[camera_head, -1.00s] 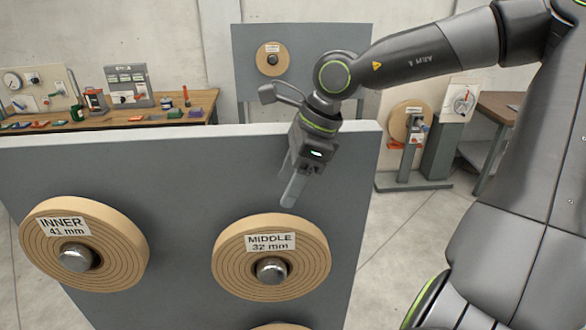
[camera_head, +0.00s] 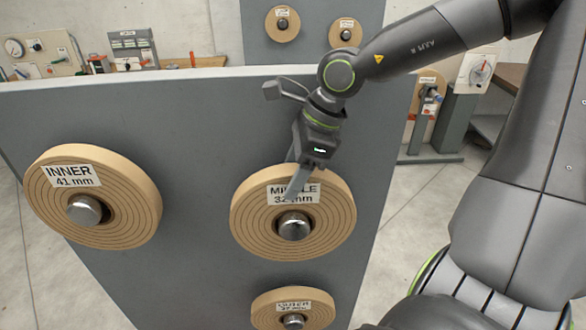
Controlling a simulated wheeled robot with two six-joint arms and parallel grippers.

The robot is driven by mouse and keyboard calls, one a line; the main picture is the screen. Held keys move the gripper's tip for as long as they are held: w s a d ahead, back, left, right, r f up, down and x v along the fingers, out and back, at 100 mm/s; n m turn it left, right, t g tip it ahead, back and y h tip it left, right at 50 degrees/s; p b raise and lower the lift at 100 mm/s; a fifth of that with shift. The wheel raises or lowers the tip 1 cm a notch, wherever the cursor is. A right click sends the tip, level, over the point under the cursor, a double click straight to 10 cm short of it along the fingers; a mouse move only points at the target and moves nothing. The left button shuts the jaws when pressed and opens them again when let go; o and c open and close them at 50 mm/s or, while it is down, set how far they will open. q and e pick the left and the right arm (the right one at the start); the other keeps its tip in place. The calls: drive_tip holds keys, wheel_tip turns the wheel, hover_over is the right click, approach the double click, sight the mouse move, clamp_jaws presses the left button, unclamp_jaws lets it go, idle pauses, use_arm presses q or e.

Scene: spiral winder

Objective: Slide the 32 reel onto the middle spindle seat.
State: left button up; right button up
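A tan ringed disc labelled "MIDDLE 32 mm" (camera_head: 335,222) is on the upright grey panel, with a metal spindle end (camera_head: 294,226) through its centre. I cannot tell whether the disc is a reel or the seat's own face. My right gripper (camera_head: 294,177) hangs in front of its upper part, covering some of the label. Its fingers look apart, with nothing seen between them; whether they touch the disc is unclear. My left gripper is not in view.
A disc labelled "INNER 41 mm" (camera_head: 130,217) is at left, and an "OUTER" disc (camera_head: 270,312) is below the middle one. Behind the panel (camera_head: 190,130) stand a second panel with small discs (camera_head: 283,24), a bench and a stand (camera_head: 428,140).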

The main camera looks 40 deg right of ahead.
clamp_jaws()
drive_tip(key=c, duration=0.6)
unclamp_jaws()
clamp_jaws()
drive_tip(key=shift+w, duration=0.1)
